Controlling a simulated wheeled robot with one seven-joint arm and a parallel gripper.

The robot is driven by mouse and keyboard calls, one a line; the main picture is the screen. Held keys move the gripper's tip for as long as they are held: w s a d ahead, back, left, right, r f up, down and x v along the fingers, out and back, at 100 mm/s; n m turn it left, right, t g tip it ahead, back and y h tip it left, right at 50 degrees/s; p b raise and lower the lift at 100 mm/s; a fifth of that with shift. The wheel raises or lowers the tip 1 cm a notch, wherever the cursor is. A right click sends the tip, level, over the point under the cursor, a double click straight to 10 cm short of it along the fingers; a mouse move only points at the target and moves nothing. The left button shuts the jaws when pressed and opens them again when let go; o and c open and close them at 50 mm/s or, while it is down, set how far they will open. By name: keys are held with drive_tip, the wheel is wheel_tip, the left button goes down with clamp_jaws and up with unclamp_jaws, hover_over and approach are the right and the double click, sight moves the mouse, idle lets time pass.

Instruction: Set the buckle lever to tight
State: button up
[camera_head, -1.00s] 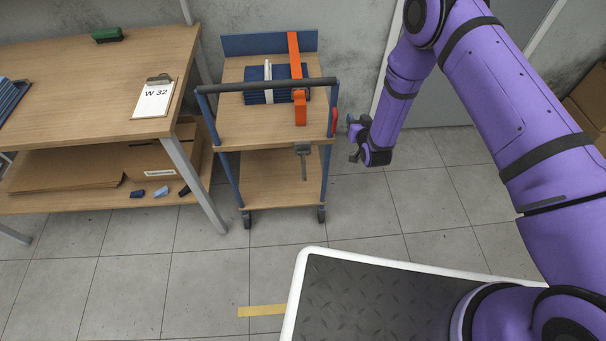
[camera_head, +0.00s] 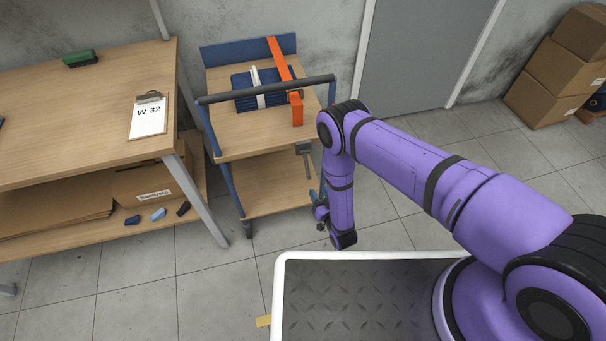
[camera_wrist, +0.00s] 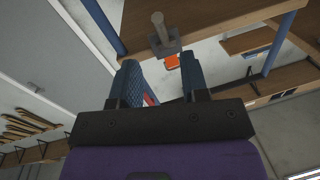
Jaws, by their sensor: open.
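An orange strap (camera_head: 279,60) runs over a dark blue bundle (camera_head: 243,100) on the cart's upper shelf, and its orange end (camera_head: 297,110) hangs at the front edge. A grey buckle part with a bar (camera_head: 304,150) hangs just below that edge, pointing down. In the wrist view a grey plate with a round bar (camera_wrist: 163,38) shows beyond the fingertips, with an orange piece (camera_wrist: 172,62) near it. My gripper (camera_head: 320,214) is low beside the cart's right front, apart from the buckle. In the wrist view my gripper (camera_wrist: 163,82) is open and empty.
The wooden cart (camera_head: 270,190) has blue posts and a dark push bar (camera_head: 265,90) across its front. A workbench (camera_head: 60,130) with a clipboard (camera_head: 148,116) stands left. Boxes (camera_head: 560,70) are at the far right. Floor right of the cart is clear.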

sight(309, 175)
drive_tip(key=x, duration=0.9)
drive_tip(key=shift+w+a, duration=0.2)
drive_tip(key=shift+w, duration=0.1)
drive_tip(key=shift+c, duration=0.2)
clamp_jaws()
